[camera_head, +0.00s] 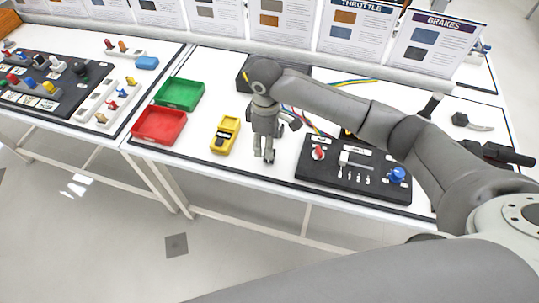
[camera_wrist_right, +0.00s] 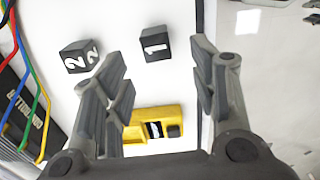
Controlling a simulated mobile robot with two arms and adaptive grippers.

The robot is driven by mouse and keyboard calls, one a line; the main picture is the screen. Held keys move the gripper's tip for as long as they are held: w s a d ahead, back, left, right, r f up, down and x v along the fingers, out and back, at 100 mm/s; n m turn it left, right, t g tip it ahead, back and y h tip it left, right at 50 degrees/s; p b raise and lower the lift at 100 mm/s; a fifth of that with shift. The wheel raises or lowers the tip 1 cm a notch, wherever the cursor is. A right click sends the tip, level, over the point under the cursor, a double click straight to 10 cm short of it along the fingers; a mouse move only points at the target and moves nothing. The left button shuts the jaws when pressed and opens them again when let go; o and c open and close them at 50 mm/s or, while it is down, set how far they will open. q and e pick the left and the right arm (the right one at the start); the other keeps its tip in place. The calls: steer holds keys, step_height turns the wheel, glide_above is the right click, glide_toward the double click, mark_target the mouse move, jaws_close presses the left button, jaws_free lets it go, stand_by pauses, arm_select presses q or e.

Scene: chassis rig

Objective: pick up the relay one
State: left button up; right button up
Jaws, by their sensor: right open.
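Relay one is a small black block with a white "1" (camera_wrist_right: 155,44), lying on the white table top in the right wrist view. My right gripper (camera_wrist_right: 162,68) is open and empty, pointing down at the table. In the head view my right gripper (camera_head: 268,158) hangs over the middle of the table, and I cannot make out relay one there. My left gripper is not in view.
A yellow meter (camera_head: 225,135) lies left of my right gripper, with green (camera_head: 180,93) and red (camera_head: 159,125) trays further left. A black control panel (camera_head: 351,170) lies to the right. Coloured cables (camera_wrist_right: 32,85) run along the wrist view's left side.

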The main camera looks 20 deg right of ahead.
steer(key=f, duration=0.3)
steer(key=f+p, duration=0.1)
steer(key=f, duration=0.2)
steer(key=shift+d+f, duration=0.2)
steer(key=shift+f, duration=0.1)
steer(key=shift+c, duration=0.2)
steer(key=c, duration=1.1)
steer(key=shift+r, duration=0.1)
